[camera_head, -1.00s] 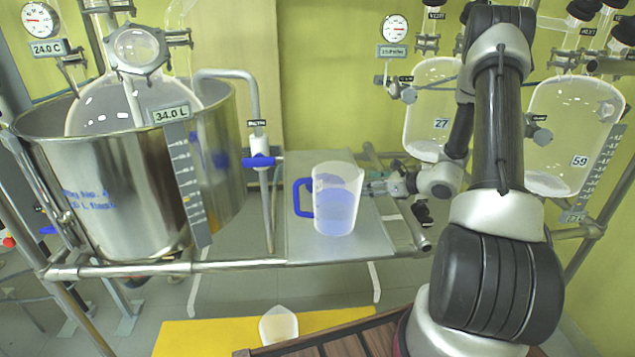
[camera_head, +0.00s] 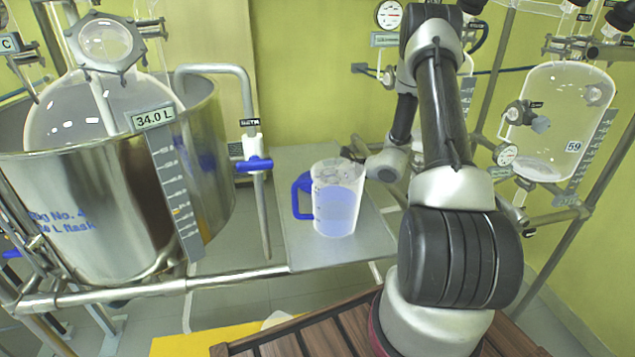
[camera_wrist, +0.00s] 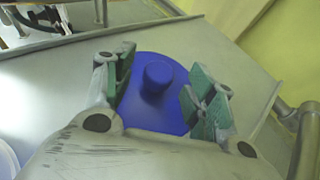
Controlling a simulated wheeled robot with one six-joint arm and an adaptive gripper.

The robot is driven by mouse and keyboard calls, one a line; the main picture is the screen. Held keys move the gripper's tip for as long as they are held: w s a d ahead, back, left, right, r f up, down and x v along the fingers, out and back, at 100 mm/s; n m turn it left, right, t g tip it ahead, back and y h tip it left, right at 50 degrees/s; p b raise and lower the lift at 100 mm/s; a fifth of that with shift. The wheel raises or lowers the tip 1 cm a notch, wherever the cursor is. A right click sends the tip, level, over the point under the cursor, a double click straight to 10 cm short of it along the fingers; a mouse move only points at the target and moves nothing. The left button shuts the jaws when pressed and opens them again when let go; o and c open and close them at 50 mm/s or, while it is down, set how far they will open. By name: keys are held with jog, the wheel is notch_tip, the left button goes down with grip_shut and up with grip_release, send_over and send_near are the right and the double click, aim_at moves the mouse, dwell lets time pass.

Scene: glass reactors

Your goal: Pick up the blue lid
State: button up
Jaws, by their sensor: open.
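The blue lid (camera_wrist: 150,62) is a round disc with a raised knob (camera_wrist: 158,78) at its middle. In the wrist view it lies on the grey metal shelf (camera_wrist: 75,57). My gripper (camera_wrist: 160,92) is open above the lid, with its green-padded fingers on either side of the knob and apart from it. The near part of the lid is hidden by my gripper body. In the head view the lid is hidden behind the jug and my arm.
A clear jug (camera_head: 338,205) with a blue handle stands on the shelf (camera_head: 275,190), close beside my gripper. A large steel vessel (camera_head: 90,210) with a glass flask is at left. Glass reactors (camera_head: 562,115) hang at right. A pipe with a blue valve (camera_head: 254,164) stands left of the jug.

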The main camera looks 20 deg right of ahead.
jog(key=shift+x, duration=0.8)
jog(key=c, duration=1.1)
